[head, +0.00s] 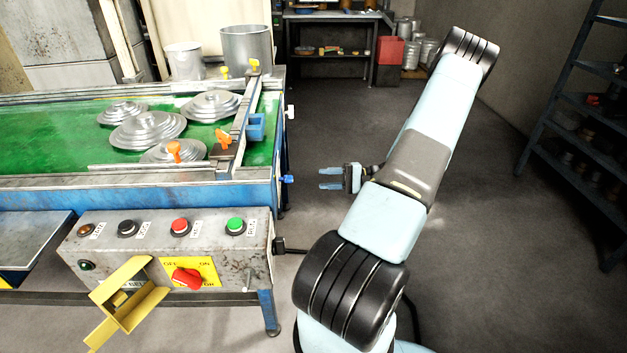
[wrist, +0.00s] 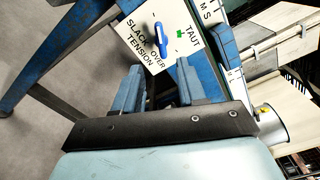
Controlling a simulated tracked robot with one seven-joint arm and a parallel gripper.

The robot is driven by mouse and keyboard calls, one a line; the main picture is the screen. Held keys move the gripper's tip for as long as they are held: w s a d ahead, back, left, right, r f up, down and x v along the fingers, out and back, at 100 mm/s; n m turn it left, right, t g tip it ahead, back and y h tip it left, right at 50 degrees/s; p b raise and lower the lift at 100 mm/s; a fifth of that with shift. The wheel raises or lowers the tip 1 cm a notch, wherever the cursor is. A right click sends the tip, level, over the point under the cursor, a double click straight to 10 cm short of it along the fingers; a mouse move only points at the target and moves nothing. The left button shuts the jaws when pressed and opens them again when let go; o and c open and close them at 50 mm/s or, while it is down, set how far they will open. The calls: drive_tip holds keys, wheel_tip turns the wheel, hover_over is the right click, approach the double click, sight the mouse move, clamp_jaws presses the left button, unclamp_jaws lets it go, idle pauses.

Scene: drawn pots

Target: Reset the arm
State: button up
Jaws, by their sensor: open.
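My gripper (head: 330,179) is open and empty, to the right of the conveyor table's right end in the head view. Its two fingers point left, toward the blue lever (head: 287,179) on the table's end, with a gap between. In the wrist view my gripper (wrist: 160,88) shows its two blue fingers apart. Beyond them is a white plate (wrist: 158,38) marked "SLACK", "TAUT" and "OVER TENSION", with the blue lever (wrist: 160,40) on it. My arm is bent, rising to the upper right and folding back behind.
The conveyor (head: 55,152) carries several metal lids (head: 148,130). A control box (head: 160,250) with buttons, a red switch and an open yellow cover (head: 128,295) stands in front. Shelves (head: 575,120) stand at the right. The floor (head: 500,240) between is clear.

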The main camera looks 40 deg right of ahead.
drive_tip(key=shift+v, duration=0.8)
drive_tip(key=s+a+r+n+g+h, duration=0.2)
drive_tip(key=a+r+n+g+h, duration=0.75)
drive_tip(key=a+r, duration=1.2)
drive_tip(key=s+a+r+n+t+h, duration=0.1)
drive_tip(key=s+a+r+t+h, duration=0.1)
drive_tip(key=s+a+r, duration=0.3)
drive_tip(key=s+a+r+n+t+h, duration=0.1)
drive_tip(key=s+a+r+t+h, duration=0.2)
drive_tip(key=s+r, duration=0.7)
drive_tip(key=shift+a+r, duration=0.2)
drive_tip(key=shift+a, duration=0.65)
drive_tip(key=shift+h, duration=0.25)
